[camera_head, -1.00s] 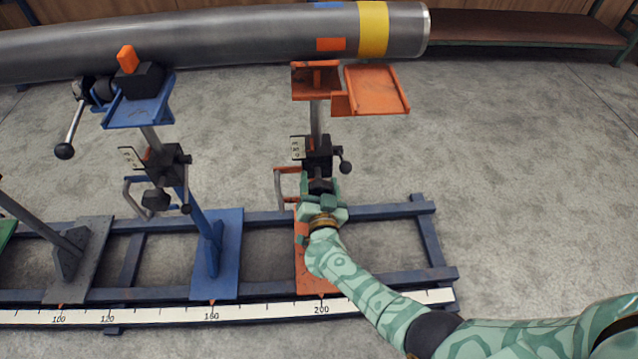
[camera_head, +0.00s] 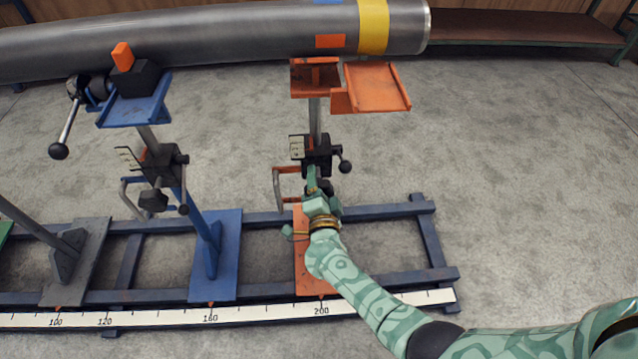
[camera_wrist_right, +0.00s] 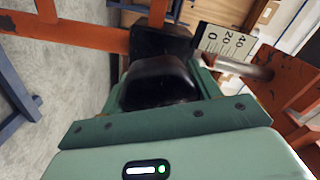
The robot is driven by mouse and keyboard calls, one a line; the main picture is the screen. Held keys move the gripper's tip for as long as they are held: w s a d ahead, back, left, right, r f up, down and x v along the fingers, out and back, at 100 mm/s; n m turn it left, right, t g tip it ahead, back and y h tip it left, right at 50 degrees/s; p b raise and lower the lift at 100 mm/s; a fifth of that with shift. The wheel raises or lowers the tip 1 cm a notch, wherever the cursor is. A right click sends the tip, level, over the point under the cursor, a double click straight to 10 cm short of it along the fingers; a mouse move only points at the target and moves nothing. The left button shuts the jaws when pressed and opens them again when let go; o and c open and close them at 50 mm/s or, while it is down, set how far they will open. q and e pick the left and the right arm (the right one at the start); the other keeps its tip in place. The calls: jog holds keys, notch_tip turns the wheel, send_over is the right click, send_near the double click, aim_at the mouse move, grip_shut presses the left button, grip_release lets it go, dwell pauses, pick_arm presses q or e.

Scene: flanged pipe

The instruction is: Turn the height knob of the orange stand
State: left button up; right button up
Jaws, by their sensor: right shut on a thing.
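The orange stand (camera_head: 318,250) stands on the blue floor frame, with its orange top plates (camera_head: 374,88) just below the pipe. Its dark clamp block sits midway up the post, with a small scale plate beside it. My right gripper (camera_head: 320,188) is at the front of that block, shut on the black height knob (camera_wrist_right: 160,82). The knob shows in the right wrist view between the fingers; in the head view my gripper mostly hides it. The scale plate (camera_wrist_right: 224,46) shows beside the knob in the wrist view. My left gripper is not in view.
A grey pipe (camera_head: 220,38) with a yellow band runs across the back. A blue stand (camera_head: 215,255) with its own crank and knob is to the left, and a grey stand further left. A ruler strip (camera_head: 262,312) runs along the frame's front. Floor to the right is clear.

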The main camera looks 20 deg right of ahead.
jog(key=shift+s+f, duration=0.1)
jog(key=shift+f, duration=0.05)
dwell(0.3)
jog(key=o, duration=1)
